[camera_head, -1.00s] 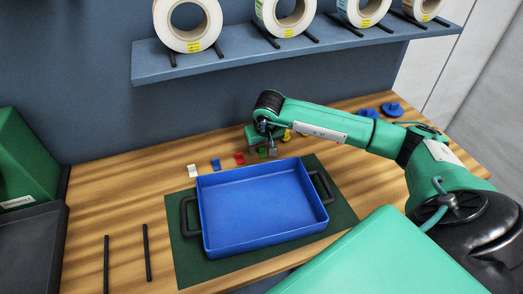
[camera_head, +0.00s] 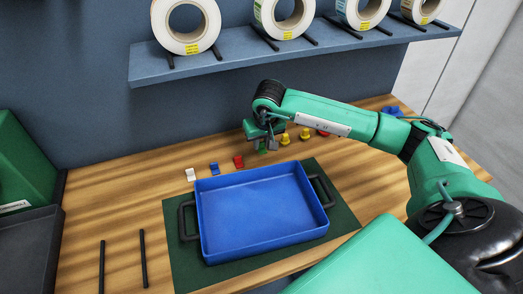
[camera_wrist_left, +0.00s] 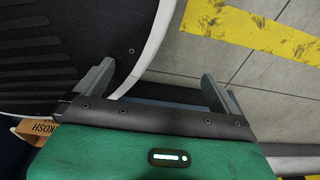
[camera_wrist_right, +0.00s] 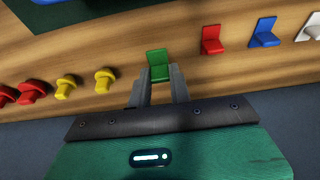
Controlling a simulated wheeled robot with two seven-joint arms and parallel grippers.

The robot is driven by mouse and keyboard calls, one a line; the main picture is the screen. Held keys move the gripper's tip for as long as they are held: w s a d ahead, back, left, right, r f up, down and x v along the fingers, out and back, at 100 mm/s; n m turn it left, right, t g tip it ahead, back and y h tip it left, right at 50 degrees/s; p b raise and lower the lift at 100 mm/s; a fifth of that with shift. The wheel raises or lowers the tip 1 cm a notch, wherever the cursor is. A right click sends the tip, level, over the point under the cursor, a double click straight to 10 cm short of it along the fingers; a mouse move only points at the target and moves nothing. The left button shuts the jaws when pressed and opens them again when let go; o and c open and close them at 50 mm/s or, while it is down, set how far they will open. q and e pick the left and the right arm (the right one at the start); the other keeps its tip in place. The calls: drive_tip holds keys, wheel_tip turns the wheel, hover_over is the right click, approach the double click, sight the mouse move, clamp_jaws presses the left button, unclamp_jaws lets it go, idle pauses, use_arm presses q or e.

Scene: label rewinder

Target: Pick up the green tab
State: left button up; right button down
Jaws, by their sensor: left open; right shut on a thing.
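The green tab (camera_wrist_right: 159,57) is an upright L-shaped piece between the fingertips of my right gripper (camera_wrist_right: 159,85). My right gripper (camera_head: 268,146) is shut on it, above the wooden table behind the blue tray. In the head view the green tab (camera_head: 263,150) is small and partly hidden by the gripper. I cannot tell whether it is clear of the tabletop. My left gripper (camera_wrist_left: 155,88) is open and empty, away from the table, with dark equipment and floor beyond it.
A red tab (camera_head: 239,161), a blue tab (camera_head: 214,168) and a white tab (camera_head: 191,174) stand left of the green tab. Yellow pegs (camera_head: 284,139) stand to its right. The blue tray (camera_head: 262,217) lies empty on a dark green mat (camera_head: 185,272). A shelf of label rolls (camera_head: 290,47) hangs behind.

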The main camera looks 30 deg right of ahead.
sight(262, 149)
wheel_tip(262, 149, up, 4)
drive_tip(key=shift+f+b, duration=0.25)
drive_tip(key=shift+b, duration=0.1)
drive_tip(key=s+a+b, duration=0.1)
drive_tip(key=s, duration=0.5)
drive_tip(key=s+a+b, duration=0.1)
drive_tip(key=s+a, duration=0.1)
drive_tip(key=s, duration=0.4)
drive_tip(key=s+a+b, duration=0.1)
drive_tip(key=s+b, duration=0.1)
drive_tip(key=s, duration=0.4)
drive_tip(key=shift+a+f, duration=0.15)
drive_tip(key=shift+f, duration=0.1)
use_arm(q)
drive_tip(key=w+d+r, duration=0.3)
drive_tip(key=w+r, duration=0.3)
drive_tip(key=w, duration=0.3)
use_arm(e)
drive_tip(key=shift+s+a+r, duration=0.1)
drive_tip(key=shift+s+a, duration=0.05)
drive_tip(key=shift+s, duration=0.4)
use_arm(q)
drive_tip(key=shift+d, duration=0.1)
drive_tip(key=shift+f, duration=0.1)
